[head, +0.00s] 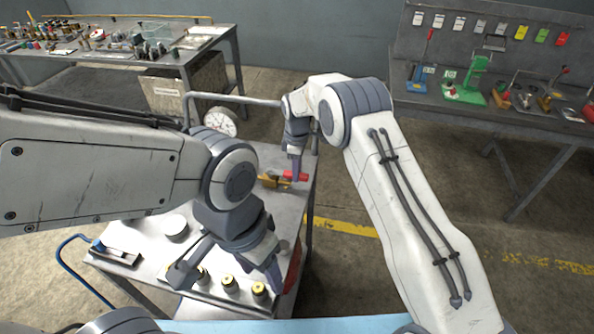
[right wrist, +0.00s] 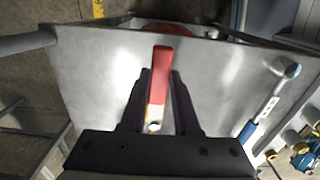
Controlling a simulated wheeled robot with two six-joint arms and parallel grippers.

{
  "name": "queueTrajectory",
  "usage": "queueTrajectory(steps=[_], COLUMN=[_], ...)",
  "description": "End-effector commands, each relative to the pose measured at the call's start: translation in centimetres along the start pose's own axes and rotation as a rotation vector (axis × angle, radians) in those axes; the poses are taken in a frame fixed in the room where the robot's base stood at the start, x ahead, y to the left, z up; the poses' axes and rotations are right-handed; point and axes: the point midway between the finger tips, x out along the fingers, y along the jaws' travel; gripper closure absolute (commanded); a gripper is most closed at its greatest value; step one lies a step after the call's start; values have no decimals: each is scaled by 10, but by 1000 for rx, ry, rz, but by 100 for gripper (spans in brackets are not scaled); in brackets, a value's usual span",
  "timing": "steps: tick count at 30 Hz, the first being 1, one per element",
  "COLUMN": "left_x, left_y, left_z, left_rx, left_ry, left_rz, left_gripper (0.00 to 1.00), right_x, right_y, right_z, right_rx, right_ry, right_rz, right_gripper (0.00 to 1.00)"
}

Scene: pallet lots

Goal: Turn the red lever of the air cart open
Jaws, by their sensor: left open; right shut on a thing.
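The air cart (head: 145,215) is a grey metal cart with a bent rail handle at its far end. Its red lever (head: 298,176) sits at the far right of the top, beside a yellow valve body (head: 270,181). My right gripper (head: 295,175) reaches down to the lever and is shut on it. In the right wrist view the red lever (right wrist: 161,75) runs lengthwise between the two dark fingers, its red end pointing away from the gripper. My left gripper (head: 225,275) is open and empty over the near part of the cart, above some small cylinders.
Several yellow-topped cylinders (head: 229,285) and a grey round piece (head: 175,228) stand on the cart. A white dial gauge (head: 221,122) is near the rail. A blue-handled tool (right wrist: 262,112) lies on the metal top. Cluttered benches stand back left (head: 190,42) and right (head: 480,110).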

Motion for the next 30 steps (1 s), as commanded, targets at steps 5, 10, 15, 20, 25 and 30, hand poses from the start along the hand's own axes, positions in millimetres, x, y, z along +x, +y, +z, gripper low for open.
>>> queueTrajectory(steps=[5,10,15,20,25,30], left_x=[0,0,2,8,14,16], left_y=[0,0,0,-1,-1,-1], left_z=[0,0,0,0,1,1], left_rx=[0,0,0,0,0,0], left_ry=[0,0,0,0,0,0], left_rz=[0,0,0,0,0,0], left_gripper=[39,39,39,39,39,39], right_x=[-1,-1,-6,-32,-67,-93], right_y=[2,2,2,2,2,2], right_z=[0,0,0,-1,0,0], right_rx=[-2,-1,-1,-1,-1,-1], right_ry=[1,1,2,4,4,3], right_rz=[8,5,6,10,10,9], right_gripper=[40,40,40,40,40,40])
